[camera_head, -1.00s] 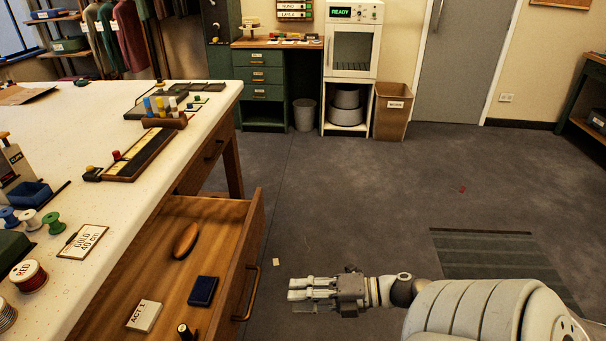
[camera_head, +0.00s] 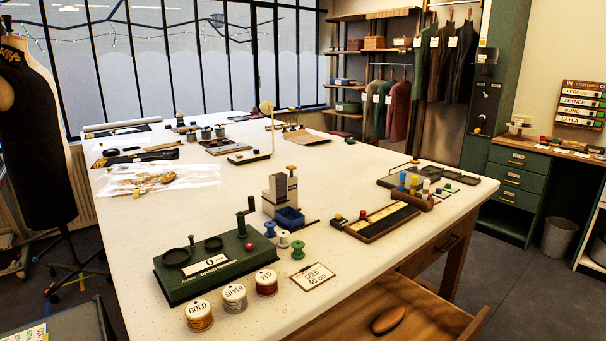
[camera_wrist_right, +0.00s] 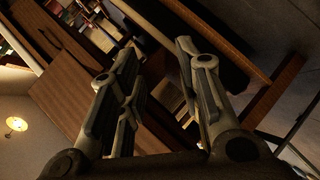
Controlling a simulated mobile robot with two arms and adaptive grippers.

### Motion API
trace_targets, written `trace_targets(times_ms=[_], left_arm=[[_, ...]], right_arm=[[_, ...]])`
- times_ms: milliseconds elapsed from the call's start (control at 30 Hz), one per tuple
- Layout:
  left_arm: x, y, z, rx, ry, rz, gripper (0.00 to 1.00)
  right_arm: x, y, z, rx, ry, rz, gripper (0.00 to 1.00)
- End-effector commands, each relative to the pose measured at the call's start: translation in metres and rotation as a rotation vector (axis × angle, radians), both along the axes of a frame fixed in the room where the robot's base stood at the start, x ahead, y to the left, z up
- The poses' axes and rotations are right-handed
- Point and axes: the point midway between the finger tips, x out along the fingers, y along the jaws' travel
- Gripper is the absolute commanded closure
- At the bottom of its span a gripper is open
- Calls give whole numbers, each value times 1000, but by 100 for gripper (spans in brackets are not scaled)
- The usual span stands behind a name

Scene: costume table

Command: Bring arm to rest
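My right gripper (camera_wrist_right: 160,95) shows in the right wrist view with its two fingers apart and nothing held between them. Behind the fingers is brown wooden furniture, seen tilted and dark. Neither arm is in the head view, so my left gripper is not visible. The white worktable (camera_head: 235,190) fills the middle of the head view. Its wooden drawer (camera_head: 430,318) is pulled out at the lower right, with a brown oval wooden piece (camera_head: 389,319) inside.
On the table stand a green braid winder (camera_head: 213,262), several labelled spools, a card reading GOLD 40 cm (camera_head: 314,277) and a long dark board (camera_head: 376,221). A dress form (camera_head: 35,130) stands at left. Floor shows at right beyond the open drawer.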

Motion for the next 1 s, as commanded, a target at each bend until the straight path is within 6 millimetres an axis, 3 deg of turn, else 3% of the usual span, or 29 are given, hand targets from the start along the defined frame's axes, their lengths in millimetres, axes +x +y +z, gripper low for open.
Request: trace_targets(times_ms=[33, 200, 300, 400, 500, 633, 767, 1000], left_arm=[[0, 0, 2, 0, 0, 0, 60], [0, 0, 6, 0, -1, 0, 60], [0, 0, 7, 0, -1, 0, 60], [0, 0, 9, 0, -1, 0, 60], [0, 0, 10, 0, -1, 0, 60], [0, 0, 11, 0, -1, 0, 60], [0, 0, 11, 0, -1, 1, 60], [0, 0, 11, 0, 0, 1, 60]], right_arm=[[-16, 3, -35, 63, 79, -101, 68], [-84, 35, -142, 240, 363, -402, 68], [-129, 71, -190, 325, 532, -550, 68], [-173, 112, -225, 385, 691, -669, 68], [-209, 147, -246, 421, 821, -755, 68], [-239, 177, -257, 440, 927, -823, 68], [-251, 187, -260, 445, 967, -848, 68], [-252, 187, -261, 444, 968, -848, 68]])
